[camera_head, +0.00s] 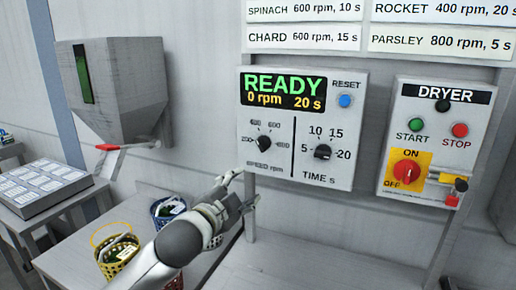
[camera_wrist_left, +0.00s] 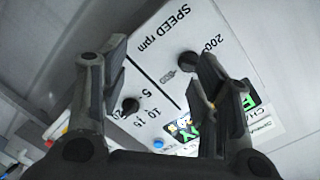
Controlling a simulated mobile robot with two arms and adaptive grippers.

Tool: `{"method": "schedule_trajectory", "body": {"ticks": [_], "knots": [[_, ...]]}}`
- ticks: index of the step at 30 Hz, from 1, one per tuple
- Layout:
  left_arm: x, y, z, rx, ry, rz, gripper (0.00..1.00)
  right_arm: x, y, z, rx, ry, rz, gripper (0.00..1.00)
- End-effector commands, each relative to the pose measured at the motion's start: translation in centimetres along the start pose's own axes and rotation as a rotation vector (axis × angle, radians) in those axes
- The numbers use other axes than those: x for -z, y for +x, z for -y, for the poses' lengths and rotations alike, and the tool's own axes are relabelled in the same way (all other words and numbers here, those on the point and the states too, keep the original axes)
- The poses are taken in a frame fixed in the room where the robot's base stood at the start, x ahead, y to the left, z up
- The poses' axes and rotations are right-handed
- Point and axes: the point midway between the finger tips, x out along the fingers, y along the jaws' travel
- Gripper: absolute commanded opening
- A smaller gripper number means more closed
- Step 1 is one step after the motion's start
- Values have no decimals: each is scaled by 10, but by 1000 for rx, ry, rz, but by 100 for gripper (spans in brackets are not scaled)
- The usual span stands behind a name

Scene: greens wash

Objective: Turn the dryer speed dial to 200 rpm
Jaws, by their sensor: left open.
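The dryer speed dial (camera_head: 264,142) is a black knob at the left of a white control panel (camera_head: 342,105), with numbers from 200 to 800 around it. Its exact pointer setting is too small to tell. The display (camera_head: 284,91) reads READY, 0 rpm, 20 s. My left gripper (camera_head: 244,187) is open and empty, below the speed dial and apart from it. In the left wrist view the speed dial (camera_wrist_left: 188,62) shows beside the right-hand finger of my gripper (camera_wrist_left: 160,60), partly hidden. My right gripper is not in view.
The time dial (camera_head: 322,152) and the blue reset button (camera_head: 345,101) share the panel. A dryer switch box (camera_head: 437,140) with a red knob is to the right. Yellow (camera_head: 113,250) and blue (camera_head: 160,218) baskets stand below left. A grey hopper (camera_head: 115,90) hangs at the left.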

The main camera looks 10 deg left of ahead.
Motion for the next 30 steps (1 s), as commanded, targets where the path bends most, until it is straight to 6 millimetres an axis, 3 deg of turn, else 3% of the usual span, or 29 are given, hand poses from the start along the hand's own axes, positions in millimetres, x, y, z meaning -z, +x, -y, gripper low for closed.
{"method": "schedule_trajectory", "body": {"ticks": [3,8,14,30], "knots": [[19,3,32,53,65,-45,57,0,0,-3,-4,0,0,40],[31,4,51,84,102,-72,57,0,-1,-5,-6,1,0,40],[34,18,55,87,106,-75,57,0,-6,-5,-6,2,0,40],[40,91,61,87,105,-72,57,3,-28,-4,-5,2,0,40]]}}
